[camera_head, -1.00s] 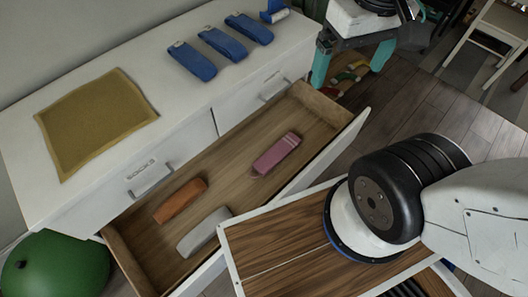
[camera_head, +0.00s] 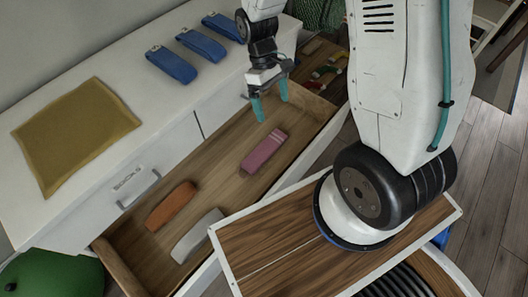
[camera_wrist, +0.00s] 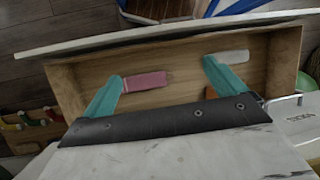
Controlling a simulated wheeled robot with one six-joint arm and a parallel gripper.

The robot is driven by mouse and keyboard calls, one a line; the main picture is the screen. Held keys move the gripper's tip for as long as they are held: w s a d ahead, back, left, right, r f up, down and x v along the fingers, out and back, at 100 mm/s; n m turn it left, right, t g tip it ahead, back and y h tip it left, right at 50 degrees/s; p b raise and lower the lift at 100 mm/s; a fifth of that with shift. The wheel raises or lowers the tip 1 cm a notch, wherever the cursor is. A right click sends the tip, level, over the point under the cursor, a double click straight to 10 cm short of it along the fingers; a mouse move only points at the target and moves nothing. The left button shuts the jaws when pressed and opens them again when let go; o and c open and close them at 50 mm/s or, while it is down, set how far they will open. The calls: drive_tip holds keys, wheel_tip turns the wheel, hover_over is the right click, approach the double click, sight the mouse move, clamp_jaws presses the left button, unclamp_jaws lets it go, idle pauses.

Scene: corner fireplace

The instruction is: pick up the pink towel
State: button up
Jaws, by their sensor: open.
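The pink towel (camera_head: 264,150) is a small rolled cloth lying in the open drawer, towards its far right end. It also shows in the wrist view (camera_wrist: 147,80), beside the tip of one teal finger. My gripper (camera_head: 271,108) hangs over the drawer, just above and behind the pink towel in the head view. Its teal fingers are spread, with nothing between them. In the wrist view the open gripper (camera_wrist: 165,70) faces the drawer, and the towel lies between the two fingers' lines, nearer the left finger.
An orange roll (camera_head: 171,205) and a grey roll (camera_head: 196,235) lie in the same wooden drawer (camera_head: 215,165). Blue rolls (camera_head: 171,64) and a mustard cloth (camera_head: 75,130) lie on the white cabinet top. A green ball (camera_head: 52,274) stands at lower left.

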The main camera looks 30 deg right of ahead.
wheel_tip(320, 180, down, 16)
drive_tip(key=w+n, duration=0.2)
drive_tip(key=n, duration=0.2)
drive_tip(key=n+t, duration=0.4)
drive_tip(key=n, duration=0.8)
hover_over(257, 156)
drive_tip(key=s, duration=0.2)
drive_tip(key=f, duration=2)
drive_tip(key=shift+w+d, duration=0.2)
drive_tip(key=shift+d, duration=0.1)
drive_tip(key=shift+w+n, duration=0.35)
drive_tip(key=shift+n, duration=0.05)
drive_tip(key=shift+f+t, duration=0.2)
drive_tip(key=shift+t, duration=0.1)
drive_tip(key=f, duration=0.7)
drive_tip(key=shift+w+a+f, duration=0.2)
drive_tip(key=shift+w+a, duration=0.05)
drive_tip(key=shift+w, duration=0.05)
drive_tip(key=c, duration=1.2)
